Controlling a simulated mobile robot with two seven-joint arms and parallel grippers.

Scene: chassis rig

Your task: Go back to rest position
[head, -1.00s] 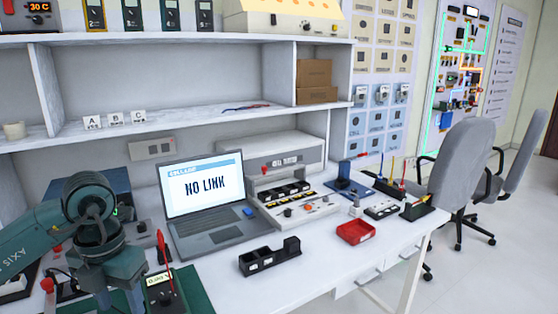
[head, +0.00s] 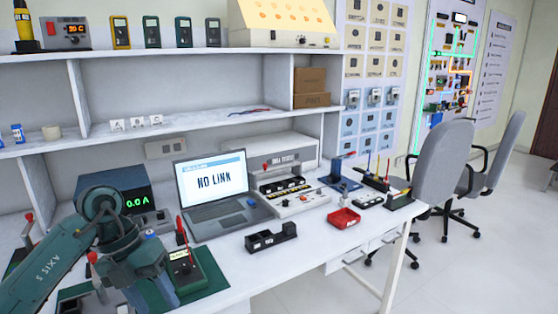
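My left arm (head: 100,240) comes in from the lower left and reaches over the left end of the white bench. Its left gripper is around the lower end of the arm (head: 160,290), pointing down near the green mat; its fingertips cannot be made out clearly, nor whether it holds anything. My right arm and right gripper are not in view.
A laptop (head: 225,198) showing NO LINK stands on the white bench (head: 300,270). A black holder (head: 270,238), a red tray (head: 344,219) and a test unit (head: 296,201) are nearby. A meter (head: 182,264) stands on a green mat (head: 213,284). Grey chairs (head: 443,165) stand at the right.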

